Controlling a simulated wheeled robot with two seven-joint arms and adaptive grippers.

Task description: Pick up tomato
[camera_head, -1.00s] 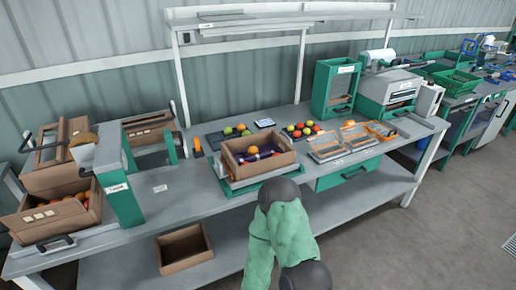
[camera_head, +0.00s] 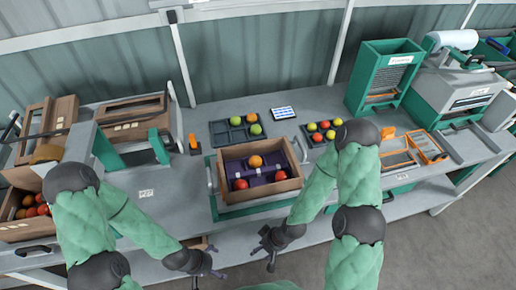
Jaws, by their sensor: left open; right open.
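An open cardboard box (camera_head: 228,202) stands on the bench in the middle, with a purple insert (camera_head: 262,178) inside. Several tomatoes lie in the insert: an orange one (camera_head: 255,161) at the back, a red one (camera_head: 240,184) at front left and another red one (camera_head: 280,176) at front right. More tomatoes lie on a dark tray (camera_head: 221,136) behind the box at left and on another dark tray (camera_head: 310,141) behind it at right. My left gripper (camera_head: 207,282) is open and empty, in front of the bench. My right gripper (camera_head: 262,262) is open and empty, in front of the box.
A crate of tomatoes (camera_head: 25,229) stands at far left beside a green-sided machine (camera_head: 106,153). A tablet (camera_head: 283,113) lies behind the box. Orange-edged trays (camera_head: 425,147) and a green dispenser (camera_head: 385,72) stand at right. The bench left of the box is mostly clear.

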